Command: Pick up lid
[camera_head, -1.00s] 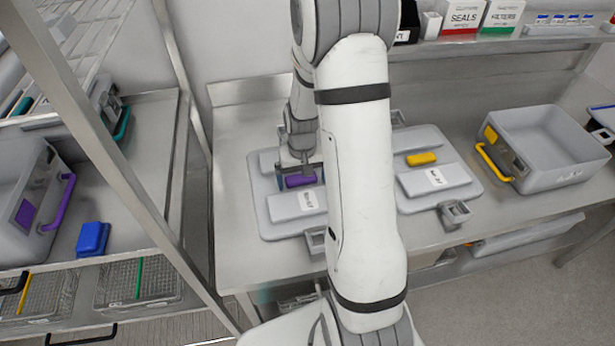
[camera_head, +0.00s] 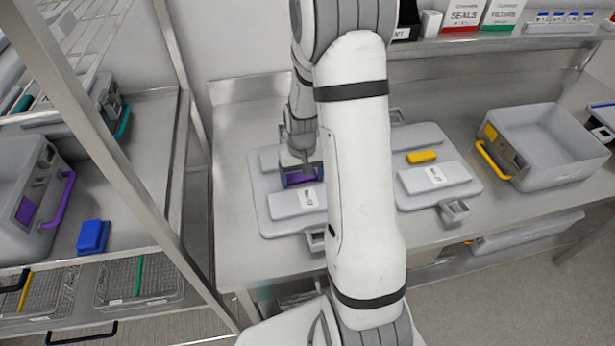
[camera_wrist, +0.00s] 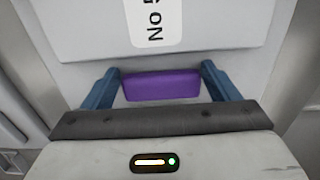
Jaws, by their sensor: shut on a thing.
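A grey lid (camera_head: 268,222) with a purple handle (camera_head: 303,176) and a white label lies on the steel table, left of my arm. My gripper (camera_head: 302,182) is down at this lid and shut on the purple handle. In the wrist view, the purple handle (camera_wrist: 161,85) sits between the blue fingers of my gripper (camera_wrist: 160,88), with the grey lid (camera_wrist: 85,75) beyond and around it. Part of the lid is hidden behind my arm. A second grey lid (camera_head: 455,192) with a yellow handle (camera_head: 421,157) lies to the right of my arm.
A grey bin (camera_head: 550,178) with a yellow handle stands at the table's right. A rack at the left holds a grey bin with a purple handle (camera_head: 62,205) and a blue block (camera_head: 93,236). A shelf with boxes (camera_head: 463,14) runs along the back.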

